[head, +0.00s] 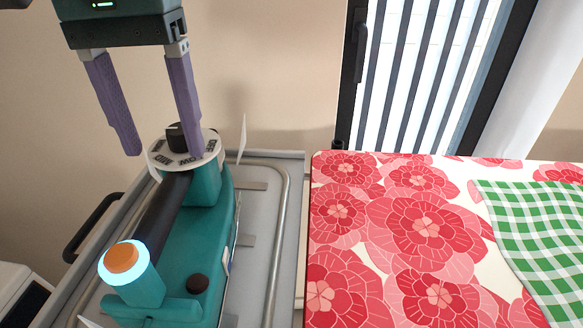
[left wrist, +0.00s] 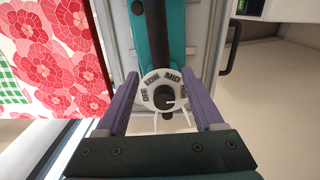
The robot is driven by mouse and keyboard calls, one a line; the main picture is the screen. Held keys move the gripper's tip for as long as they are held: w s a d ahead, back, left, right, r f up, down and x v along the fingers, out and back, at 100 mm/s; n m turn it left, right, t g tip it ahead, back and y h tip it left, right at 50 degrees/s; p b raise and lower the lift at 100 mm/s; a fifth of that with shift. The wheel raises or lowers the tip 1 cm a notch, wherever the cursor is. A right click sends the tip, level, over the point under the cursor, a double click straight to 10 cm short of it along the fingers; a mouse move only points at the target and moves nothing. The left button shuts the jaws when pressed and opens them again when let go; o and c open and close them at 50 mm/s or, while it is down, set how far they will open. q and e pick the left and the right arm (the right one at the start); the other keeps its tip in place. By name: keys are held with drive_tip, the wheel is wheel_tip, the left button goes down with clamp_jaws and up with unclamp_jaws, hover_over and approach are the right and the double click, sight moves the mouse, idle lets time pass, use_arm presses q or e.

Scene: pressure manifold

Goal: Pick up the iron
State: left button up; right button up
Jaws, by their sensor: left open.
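The teal iron (head: 180,270) lies on a grey metal rest at the left of the head view. It has a black handle bar (head: 162,215), an orange button on a lit post, and a white dial (head: 185,150) with a black knob at its far end. My left gripper (head: 158,140) is open, with purple fingers pointing down above the dial end. In the left wrist view, the dial (left wrist: 165,92) and teal body (left wrist: 163,45) show between the open fingers (left wrist: 167,112), with nothing gripped. My right gripper is not in view.
A board with a red flowered cover (head: 345,240) stands right of the rest (head: 268,240). A green checked cloth (head: 535,235) lies on it. A dark side handle (head: 92,225) sticks out left of the rest. A wall and striped window (head: 420,80) are behind.

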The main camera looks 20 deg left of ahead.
sight(190, 220)
use_arm(q)
drive_tip(key=shift+w+a+f, duration=0.15)
drive_tip(key=shift+f, duration=0.4)
wheel_tip(190, 220, down, 9)
drive_tip(key=shift+r+b, duration=0.2)
drive_tip(key=shift+b, duration=0.55)
clamp_jaws()
drive_tip(key=shift+r, duration=0.1)
